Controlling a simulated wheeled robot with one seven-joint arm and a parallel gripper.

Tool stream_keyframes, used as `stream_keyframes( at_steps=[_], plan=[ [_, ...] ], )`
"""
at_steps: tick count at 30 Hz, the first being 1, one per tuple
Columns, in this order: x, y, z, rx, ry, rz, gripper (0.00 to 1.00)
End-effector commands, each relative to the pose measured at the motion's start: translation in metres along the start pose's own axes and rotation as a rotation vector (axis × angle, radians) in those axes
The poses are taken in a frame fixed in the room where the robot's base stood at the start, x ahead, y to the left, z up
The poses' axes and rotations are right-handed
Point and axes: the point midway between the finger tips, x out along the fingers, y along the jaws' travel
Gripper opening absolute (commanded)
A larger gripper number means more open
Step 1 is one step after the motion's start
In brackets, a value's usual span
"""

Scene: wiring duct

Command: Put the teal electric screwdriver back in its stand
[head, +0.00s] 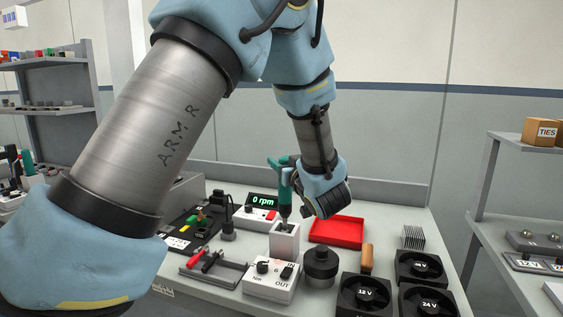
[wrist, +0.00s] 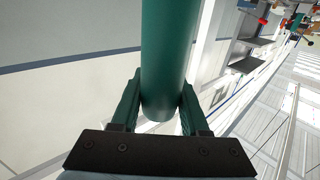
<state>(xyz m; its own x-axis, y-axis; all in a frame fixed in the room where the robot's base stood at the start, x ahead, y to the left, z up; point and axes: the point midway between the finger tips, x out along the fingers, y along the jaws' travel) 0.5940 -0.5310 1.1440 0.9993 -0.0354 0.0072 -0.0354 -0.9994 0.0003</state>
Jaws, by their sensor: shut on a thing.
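The teal electric screwdriver (head: 285,196) is upright in the head view, with its dark lower end just over or at the opening of a white block-shaped stand (head: 285,243). I cannot tell whether the tip is inside the opening. My gripper (wrist: 160,104) is shut on the screwdriver's teal body, which also shows in the wrist view (wrist: 168,50) between the two green fingers. In the head view my gripper (head: 292,182) comes in from the right side of the screwdriver. The stand is not seen in the wrist view.
A red tray (head: 338,231) lies right of the stand. A display reading 0 rpm (head: 262,201) is behind left.

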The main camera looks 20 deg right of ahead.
Motion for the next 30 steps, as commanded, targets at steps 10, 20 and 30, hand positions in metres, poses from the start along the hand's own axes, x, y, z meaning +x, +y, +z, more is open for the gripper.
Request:
stream_keyframes(
  at_steps=[10, 20, 30],
  plan=[
    [0.000, 0.000, 0.018, -0.001, 0.001, 0.000, 0.00],
    [0.000, 0.000, 0.034, 0.000, 0.001, 0.000, 0.00],
    [0.000, 0.000, 0.050, 0.000, 0.001, 0.000, 0.00]
  ],
)
